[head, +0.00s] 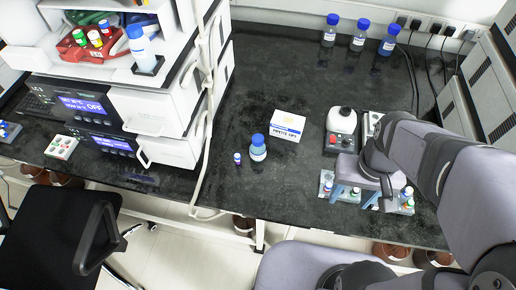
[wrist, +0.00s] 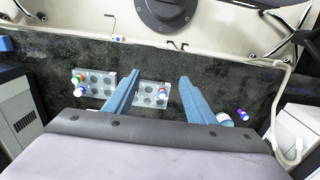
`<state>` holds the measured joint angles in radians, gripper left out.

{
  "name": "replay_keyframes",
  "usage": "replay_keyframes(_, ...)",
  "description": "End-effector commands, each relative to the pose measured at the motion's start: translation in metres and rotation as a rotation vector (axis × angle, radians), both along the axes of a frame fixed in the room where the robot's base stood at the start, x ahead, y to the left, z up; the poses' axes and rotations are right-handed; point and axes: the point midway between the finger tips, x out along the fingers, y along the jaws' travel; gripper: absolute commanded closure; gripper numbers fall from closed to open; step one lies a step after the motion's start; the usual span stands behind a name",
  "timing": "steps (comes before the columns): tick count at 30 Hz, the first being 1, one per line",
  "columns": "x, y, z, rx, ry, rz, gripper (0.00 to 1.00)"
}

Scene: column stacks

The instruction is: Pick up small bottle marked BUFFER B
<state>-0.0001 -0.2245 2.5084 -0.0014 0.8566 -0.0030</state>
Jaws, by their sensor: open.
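My gripper (head: 361,197) is open and empty above the sample racks at the front right of the bench. In the wrist view its two blue fingers (wrist: 160,75) are spread over a clear rack (wrist: 150,100). A small vial with red and blue colouring (wrist: 162,91) stands in that rack between the fingers. Other small vials (wrist: 79,78) stand in a rack to its left. A small purple-blue-capped bottle (head: 238,158) stands alone beside a larger blue-capped bottle (head: 258,149), left of the gripper. No BUFFER B lettering is readable, so I cannot tell which bottle bears it.
A white pipette-tip box (head: 287,126) and a device with a white dome (head: 342,122) stand behind the racks. Several large blue-capped bottles (head: 358,36) stand at the back. Stacked instruments (head: 120,110) fill the left.

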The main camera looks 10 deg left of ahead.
Motion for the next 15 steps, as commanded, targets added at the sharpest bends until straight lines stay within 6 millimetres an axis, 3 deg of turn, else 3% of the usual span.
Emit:
replay_keyframes(2,0.002,0.000,0.019,0.000,-0.009,0.000,0.50)
replay_keyframes(9,0.000,-0.027,-0.017,-0.242,0.058,0.407,0.50)
replay_keyframes(15,0.033,-0.049,-0.035,-0.553,0.102,0.891,0.50)
